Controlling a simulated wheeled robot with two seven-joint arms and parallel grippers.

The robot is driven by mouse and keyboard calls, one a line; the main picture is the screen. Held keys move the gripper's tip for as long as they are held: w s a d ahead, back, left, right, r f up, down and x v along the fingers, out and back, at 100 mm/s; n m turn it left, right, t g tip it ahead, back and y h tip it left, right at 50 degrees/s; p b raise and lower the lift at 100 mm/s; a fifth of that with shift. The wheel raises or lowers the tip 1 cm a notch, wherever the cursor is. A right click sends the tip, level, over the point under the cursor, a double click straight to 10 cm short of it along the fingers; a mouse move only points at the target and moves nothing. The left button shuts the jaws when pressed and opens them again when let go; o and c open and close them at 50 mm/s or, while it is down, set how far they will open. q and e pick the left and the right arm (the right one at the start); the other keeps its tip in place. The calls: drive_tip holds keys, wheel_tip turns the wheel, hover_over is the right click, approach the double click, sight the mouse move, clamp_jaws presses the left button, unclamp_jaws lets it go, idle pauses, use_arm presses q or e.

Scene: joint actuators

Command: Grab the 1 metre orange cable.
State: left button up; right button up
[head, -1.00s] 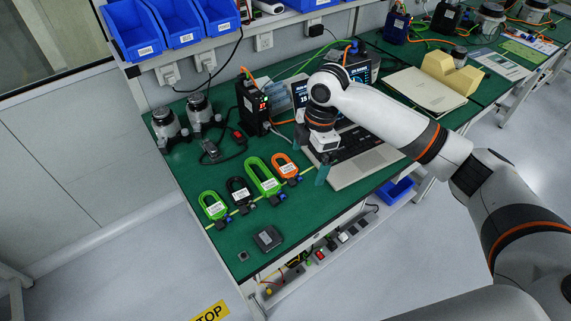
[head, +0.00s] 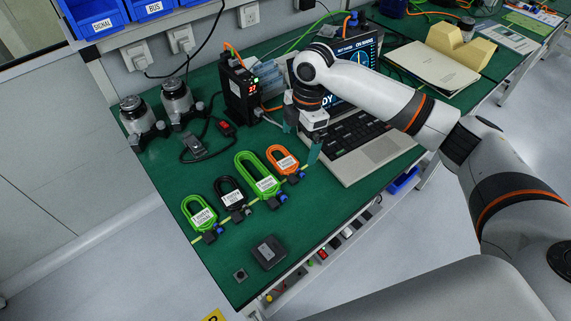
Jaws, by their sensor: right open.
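The orange cable (head: 283,160) is a small coiled loop with a white label, lying on the green bench top at the right end of a row of coiled cables. Its label is too small to read surely. My right gripper (head: 302,142) points down just behind and to the right of the orange cable, over the laptop's left edge. Its teal fingers are spread apart with nothing between them. It looks apart from the cable; its exact height is unclear. My left gripper is not in view.
A large green cable (head: 258,176), a black cable (head: 230,195) and a smaller green cable (head: 200,216) lie left of the orange one. An open laptop (head: 355,145) is at right, a black drive unit (head: 238,92) behind. A dark box (head: 268,252) sits in front.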

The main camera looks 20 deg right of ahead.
sight(290, 169)
drive_tip(key=f, duration=0.3)
drive_tip(key=shift+s+a+f, duration=0.1)
drive_tip(key=shift+a+f, duration=0.15)
drive_tip(key=shift+f, duration=0.1)
drive_tip(key=f, duration=0.2)
drive_tip(key=a+f, duration=0.1)
drive_tip(key=f, duration=0.2)
drive_tip(key=shift+w+a+f, duration=0.2)
drive_tip(key=shift+f, duration=0.05)
